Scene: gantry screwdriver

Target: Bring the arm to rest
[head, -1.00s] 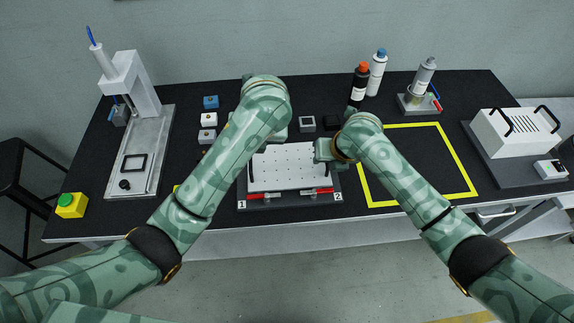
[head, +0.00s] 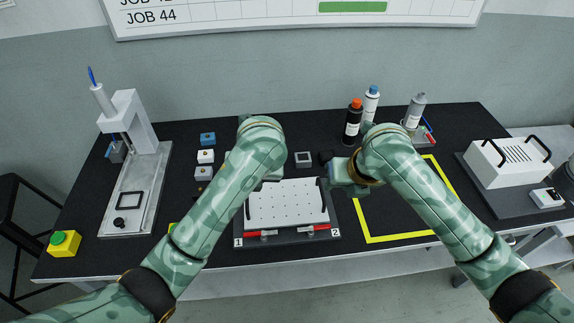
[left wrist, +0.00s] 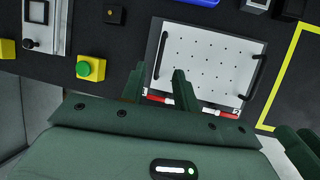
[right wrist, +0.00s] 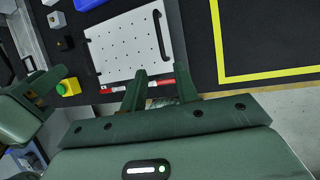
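My left arm comes in from the left in the head view, and its gripper is mostly hidden behind the arm. In the left wrist view my left gripper (left wrist: 158,76) has its two fingers apart with nothing between them. My right gripper (right wrist: 160,72) also has its fingers apart and empty in the right wrist view. In the head view, the right hand is by the right side of the white perforated plate (head: 286,205). The plate has black handles and lies in a dark fixture (head: 285,238) with red clamps, marked 1 and 2. Both grippers appear clear of it.
A press-like station (head: 135,185) and a green-topped yellow button (head: 64,243) are at left. Small blocks (head: 206,157) stand beside the left arm. Bottles (head: 353,124) stand at the back. A yellow outlined area (head: 400,238) is clear. A white box with handles (head: 506,162) is at right.

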